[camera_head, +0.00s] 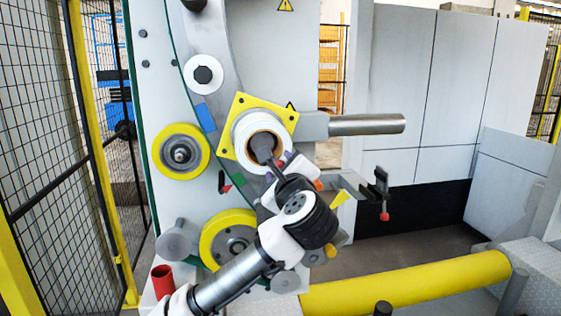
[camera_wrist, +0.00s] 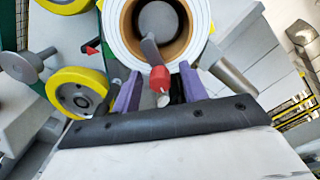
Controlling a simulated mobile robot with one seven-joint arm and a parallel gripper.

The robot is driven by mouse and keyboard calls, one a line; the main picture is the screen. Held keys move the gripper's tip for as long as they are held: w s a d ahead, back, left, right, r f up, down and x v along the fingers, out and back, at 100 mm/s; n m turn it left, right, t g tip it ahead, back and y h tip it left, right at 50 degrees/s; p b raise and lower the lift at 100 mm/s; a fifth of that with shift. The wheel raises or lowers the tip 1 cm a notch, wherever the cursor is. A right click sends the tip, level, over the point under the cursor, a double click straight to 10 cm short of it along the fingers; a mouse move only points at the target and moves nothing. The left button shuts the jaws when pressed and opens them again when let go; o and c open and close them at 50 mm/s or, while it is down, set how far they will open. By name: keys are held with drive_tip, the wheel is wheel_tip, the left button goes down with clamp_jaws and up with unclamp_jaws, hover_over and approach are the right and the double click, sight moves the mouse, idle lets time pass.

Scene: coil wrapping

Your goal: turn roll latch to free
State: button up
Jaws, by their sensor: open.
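The roll latch (camera_wrist: 151,55) is a dark grey lever with a red tip (camera_wrist: 159,80). It lies across the front of the white roll (camera_wrist: 118,42) with a brown core, and its red end points down toward my gripper in the wrist view. My gripper (camera_wrist: 161,72) is open, with its two purple fingers on either side of the red tip and a gap visible on both sides. In the head view my gripper (camera_head: 279,167) is just below and right of the white roll (camera_head: 240,137). The arm and wrist partly hide the latch there.
A yellow square plate (camera_head: 283,113) is behind the roll. Yellow-rimmed wheels (camera_head: 181,131) stand at left and below. A grey bar (camera_head: 365,125) sticks out right, above a bracket with a red knob (camera_head: 384,216). A mesh fence (camera_head: 50,110) stands at left.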

drive_tip(key=shift+w, duration=0.25)
clamp_jaws()
